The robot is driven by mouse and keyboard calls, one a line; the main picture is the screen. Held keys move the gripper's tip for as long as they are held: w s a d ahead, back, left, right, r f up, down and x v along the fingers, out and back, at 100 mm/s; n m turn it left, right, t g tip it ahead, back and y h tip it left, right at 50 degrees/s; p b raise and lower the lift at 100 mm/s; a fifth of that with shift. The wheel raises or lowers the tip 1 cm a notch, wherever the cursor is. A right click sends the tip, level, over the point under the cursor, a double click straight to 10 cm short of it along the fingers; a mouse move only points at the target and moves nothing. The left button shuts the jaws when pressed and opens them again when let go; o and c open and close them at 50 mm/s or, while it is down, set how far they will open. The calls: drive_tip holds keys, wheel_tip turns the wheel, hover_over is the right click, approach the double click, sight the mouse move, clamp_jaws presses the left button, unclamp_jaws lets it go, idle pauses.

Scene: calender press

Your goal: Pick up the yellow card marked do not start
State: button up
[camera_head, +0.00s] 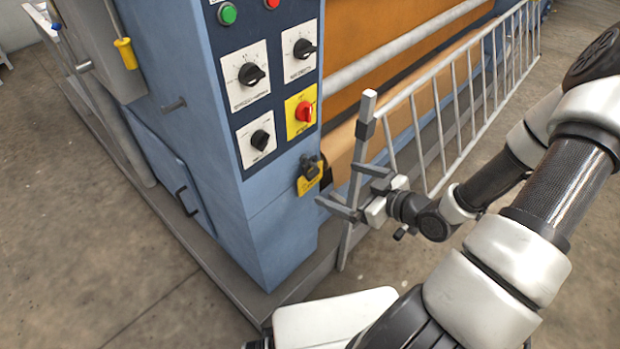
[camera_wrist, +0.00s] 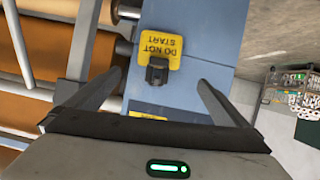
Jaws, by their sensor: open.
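The yellow card (camera_wrist: 162,42) marked DO NOT START shows upside down in the wrist view, against the blue face of the press. A dark clip or holder (camera_wrist: 157,70) covers part of one edge of it. In the head view the card (camera_head: 309,180) hangs low on the front of the blue cabinet, below the red switch, with the dark piece at its top. My gripper (camera_head: 354,192) is open and empty, to the right of the card and apart from it. In the wrist view my two fingers (camera_wrist: 157,92) stand wide apart, with the card beyond and between them.
The blue cabinet (camera_head: 225,160) carries a panel with black knobs, a red switch (camera_head: 305,111) on a yellow plate and a green button (camera_head: 227,14). A grey guard rail (camera_head: 440,120) stands close behind my gripper, before the rollers. Concrete floor (camera_head: 90,230) is clear at left.

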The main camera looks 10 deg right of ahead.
sight(312, 171)
drive_tip(key=b+x, duration=0.2)
drive_tip(key=x, duration=0.9)
drive_tip(key=shift+w+f, duration=0.15)
drive_tip(key=shift+w, duration=0.2)
drive_tip(key=c, duration=1.1)
drive_tip(key=shift+r, duration=0.4)
drive_tip(key=s+d, duration=0.3)
drive_tip(key=s, duration=0.2)
drive_tip(key=s+d+p, duration=0.1)
drive_tip(key=s+d, duration=0.2)
drive_tip(key=s, duration=0.2)
drive_tip(key=s+d+p, duration=0.1)
drive_tip(key=s+d, duration=0.3)
drive_tip(key=s, duration=0.1)
drive_tip(key=shift+r, duration=0.4)
